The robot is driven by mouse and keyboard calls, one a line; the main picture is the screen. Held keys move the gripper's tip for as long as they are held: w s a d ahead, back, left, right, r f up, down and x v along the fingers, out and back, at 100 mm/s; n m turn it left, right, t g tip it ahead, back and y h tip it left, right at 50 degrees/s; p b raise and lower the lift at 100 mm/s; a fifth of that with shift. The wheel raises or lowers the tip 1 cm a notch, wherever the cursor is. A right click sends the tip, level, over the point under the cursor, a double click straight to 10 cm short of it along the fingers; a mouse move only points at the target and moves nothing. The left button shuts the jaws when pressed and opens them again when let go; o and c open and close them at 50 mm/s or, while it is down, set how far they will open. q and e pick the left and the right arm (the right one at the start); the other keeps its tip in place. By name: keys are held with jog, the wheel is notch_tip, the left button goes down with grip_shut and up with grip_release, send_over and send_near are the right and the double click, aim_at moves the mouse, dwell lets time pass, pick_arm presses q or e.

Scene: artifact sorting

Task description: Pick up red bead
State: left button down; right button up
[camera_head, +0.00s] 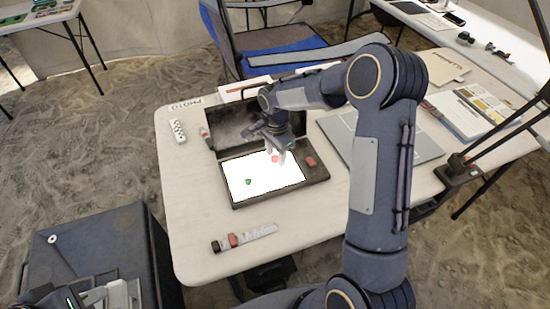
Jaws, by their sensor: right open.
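A small red bead (274,159) lies on the white lit panel inside an open dark case (237,204) on the table. My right gripper (276,156) points down over the panel with its fingers apart, right at the bead. I cannot tell whether the fingers touch it or stand just above it. A small green bead (248,182) lies on the panel to the left and nearer to me. My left gripper (112,296) shows only partly at the bottom left, away from the case, and its jaws are unclear.
A reddish block (310,161) sits on the case's right rim. A strip with red and dark pieces (245,237) lies at the table's front. A grey flat board (400,140) lies to the right, partly behind my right arm. A blue chair (285,45) stands behind.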

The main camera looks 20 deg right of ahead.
jog(key=shift+c, duration=0.3)
grip_shut()
